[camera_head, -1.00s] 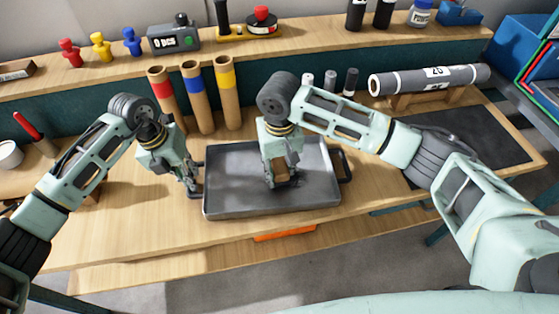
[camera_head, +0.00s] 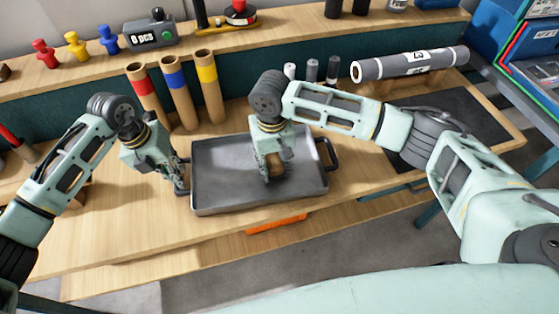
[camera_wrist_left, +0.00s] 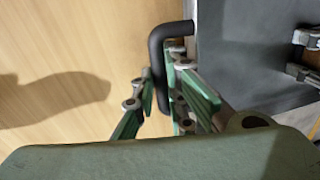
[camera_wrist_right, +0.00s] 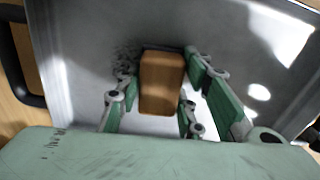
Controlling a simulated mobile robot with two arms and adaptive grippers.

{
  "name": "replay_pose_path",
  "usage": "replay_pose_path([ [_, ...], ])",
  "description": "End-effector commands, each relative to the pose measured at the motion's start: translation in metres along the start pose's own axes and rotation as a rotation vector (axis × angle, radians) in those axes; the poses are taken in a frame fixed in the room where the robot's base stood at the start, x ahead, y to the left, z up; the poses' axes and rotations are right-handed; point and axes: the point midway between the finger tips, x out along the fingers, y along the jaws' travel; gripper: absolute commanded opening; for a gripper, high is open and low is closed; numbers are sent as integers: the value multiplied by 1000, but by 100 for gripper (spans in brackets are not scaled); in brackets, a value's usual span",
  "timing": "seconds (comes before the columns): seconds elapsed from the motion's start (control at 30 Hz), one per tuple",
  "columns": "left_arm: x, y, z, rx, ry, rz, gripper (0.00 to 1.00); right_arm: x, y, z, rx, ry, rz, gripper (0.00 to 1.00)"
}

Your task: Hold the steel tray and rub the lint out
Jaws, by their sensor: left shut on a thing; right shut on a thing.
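The grey steel tray (camera_head: 225,175) lies flat on the wooden bench, with a black handle at each end. My left gripper (camera_head: 181,186) is shut on the tray's left handle; this handle (camera_wrist_left: 158,62) shows between its fingers in the left wrist view. My right gripper (camera_head: 275,172) is over the middle of the tray, shut on a brown wooden block (camera_wrist_right: 161,84) held down at the tray floor. Dark, fuzzy lint (camera_wrist_right: 128,52) shows on the floor beside the block in the right wrist view. The block's underside is hidden.
Three cardboard tubes (camera_head: 178,95) with coloured bands stand behind the tray. A large grey roll (camera_head: 410,64) rests on a stand at the back right, near a dark mat (camera_head: 470,125). Bare bench lies left of the tray.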

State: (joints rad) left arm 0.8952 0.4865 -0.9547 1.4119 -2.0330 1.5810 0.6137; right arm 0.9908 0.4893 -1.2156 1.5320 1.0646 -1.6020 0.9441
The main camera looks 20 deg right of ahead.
Motion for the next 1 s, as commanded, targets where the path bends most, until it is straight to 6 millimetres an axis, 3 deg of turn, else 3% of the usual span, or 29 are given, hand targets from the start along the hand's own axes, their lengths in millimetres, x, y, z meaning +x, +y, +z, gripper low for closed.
replay_pose_path([
  [0.2,-1,-1,0,2,-1,-2,0,1,-20,-3,-2,0,-1,10],
  [0.33,-1,-1,0,2,-1,-2,0,1,-17,-16,2,-1,1,10],
  [0.83,-1,0,0,1,-1,-1,0,1,31,-10,2,-2,1,10],
  [1.0,-1,0,0,1,-2,-1,0,0,15,-11,-3,-2,-2,10],
])
